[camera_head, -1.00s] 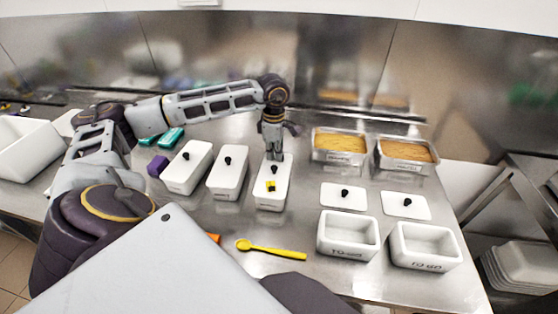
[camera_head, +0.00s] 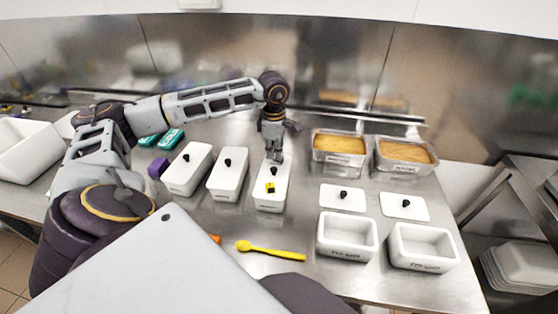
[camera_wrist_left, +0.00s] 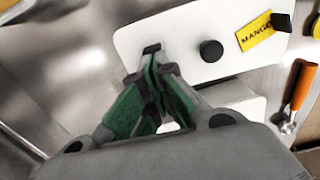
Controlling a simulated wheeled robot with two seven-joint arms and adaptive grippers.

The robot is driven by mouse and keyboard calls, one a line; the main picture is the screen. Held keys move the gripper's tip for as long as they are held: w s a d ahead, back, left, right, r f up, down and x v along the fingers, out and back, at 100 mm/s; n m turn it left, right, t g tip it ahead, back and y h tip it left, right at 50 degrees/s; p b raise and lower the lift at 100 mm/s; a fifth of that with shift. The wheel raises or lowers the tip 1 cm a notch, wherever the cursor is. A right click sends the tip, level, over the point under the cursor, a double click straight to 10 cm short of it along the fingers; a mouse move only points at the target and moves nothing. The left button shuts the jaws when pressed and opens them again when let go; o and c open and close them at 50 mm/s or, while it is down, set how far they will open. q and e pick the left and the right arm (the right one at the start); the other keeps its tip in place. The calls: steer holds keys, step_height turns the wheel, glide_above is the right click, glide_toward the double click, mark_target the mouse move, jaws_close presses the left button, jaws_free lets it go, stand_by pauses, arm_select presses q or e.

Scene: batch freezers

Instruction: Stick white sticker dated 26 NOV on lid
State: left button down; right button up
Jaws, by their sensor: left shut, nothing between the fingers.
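A white lidded container (camera_head: 272,196) stands third from the left in its row. Its white lid (camera_wrist_left: 140,40) has a black knob (camera_wrist_left: 211,50) and a yellow MANGO sticker (camera_wrist_left: 256,33), which also shows in the head view (camera_head: 270,187). My left gripper (camera_head: 275,158) is over the far end of this lid, its fingers shut and empty. In the left wrist view its fingertips (camera_wrist_left: 152,50) meet at the lid's edge area; whether they touch it I cannot tell. I cannot make out a white 26 NOV sticker. My right gripper is not in view.
Two more white lidded containers (camera_head: 188,168) (camera_head: 228,174) stand left of it. Two open white tubs (camera_head: 348,253) (camera_head: 424,264) and two loose lids (camera_head: 332,204) (camera_head: 394,214) are on the right. A yellow spoon (camera_head: 270,250) lies in front. A purple block (camera_head: 157,166) is at the left.

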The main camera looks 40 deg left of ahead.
mark_target(275, 161)
arm_select(q)
steer(key=shift+r+p, duration=1.5)
steer(key=shift+r, duration=1.25)
